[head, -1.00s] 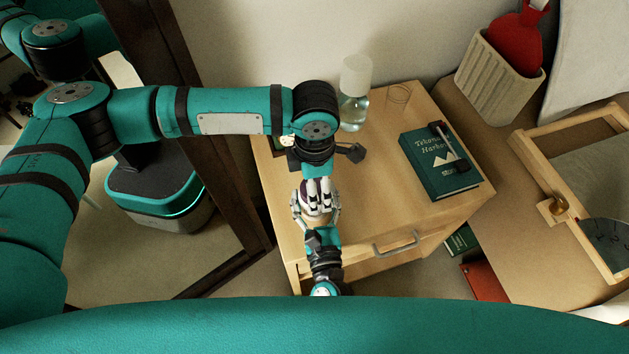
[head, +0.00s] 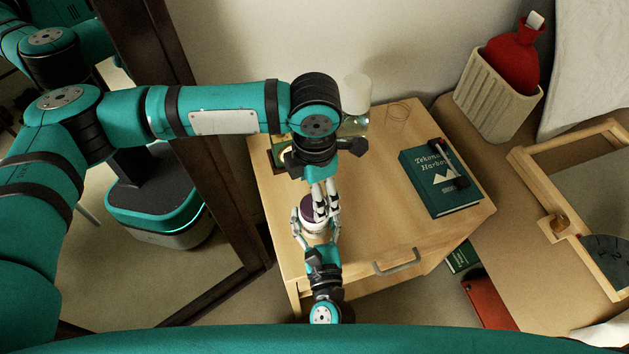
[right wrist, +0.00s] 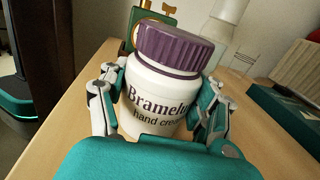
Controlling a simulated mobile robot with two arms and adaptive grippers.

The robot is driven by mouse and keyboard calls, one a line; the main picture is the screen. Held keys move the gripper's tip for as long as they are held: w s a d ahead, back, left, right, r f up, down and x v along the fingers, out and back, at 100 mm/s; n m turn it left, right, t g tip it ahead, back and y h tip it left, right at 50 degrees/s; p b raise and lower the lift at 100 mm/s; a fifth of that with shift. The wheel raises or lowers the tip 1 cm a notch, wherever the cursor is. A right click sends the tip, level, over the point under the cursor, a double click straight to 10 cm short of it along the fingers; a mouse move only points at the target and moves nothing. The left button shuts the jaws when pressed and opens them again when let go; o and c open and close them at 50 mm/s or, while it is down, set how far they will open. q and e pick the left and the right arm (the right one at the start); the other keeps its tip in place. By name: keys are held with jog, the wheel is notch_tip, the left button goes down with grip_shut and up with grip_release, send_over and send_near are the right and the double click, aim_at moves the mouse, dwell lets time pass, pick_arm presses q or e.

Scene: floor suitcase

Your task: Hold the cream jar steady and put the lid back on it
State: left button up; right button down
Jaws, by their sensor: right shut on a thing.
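The cream jar (right wrist: 160,103) is white with "Bramelu… hand cream" lettering and stands upright on the nightstand. Its purple ribbed lid (right wrist: 176,48) sits on the jar's mouth, square with it; I cannot tell how tight it is. The lid also shows in the head view (head: 309,210). My right gripper (head: 317,232) comes in from the front and is shut around the jar's body, one finger on each side. My left gripper (head: 325,205) points down above the lid. No left finger shows on the lid in the right wrist view. Its fingers overlap, so their opening is unclear.
On the wooden nightstand (head: 375,200), a clear bottle with a white cap (head: 357,95) stands behind my left arm. A green book (head: 437,183) with a dark object on it lies at right. The top's middle is clear.

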pick_arm(q)
jog(key=n, duration=0.4)
jog(key=shift+r, duration=0.15)
jog(key=n, duration=0.4)
jog(key=shift+r+n, duration=0.15)
jog(key=shift+n, duration=0.25)
jog(key=n, duration=0.6)
jog(key=shift+r, duration=0.2)
jog(key=n, duration=0.6)
jog(key=shift+r+n, duration=0.2)
jog(key=shift+n, duration=0.2)
jog(key=n, duration=0.6)
jog(key=shift+r+n, duration=0.2)
jog(key=shift+n, duration=0.1)
jog(key=n, duration=0.6)
jog(key=shift+r, duration=0.2)
jog(key=n, duration=0.4)
jog(key=shift+r+n, duration=0.15)
jog(key=shift+n, duration=0.25)
jog(key=n, duration=0.4)
jog(key=shift+r, duration=0.1)
jog(key=n, duration=0.5)
jog(key=shift+r, duration=0.15)
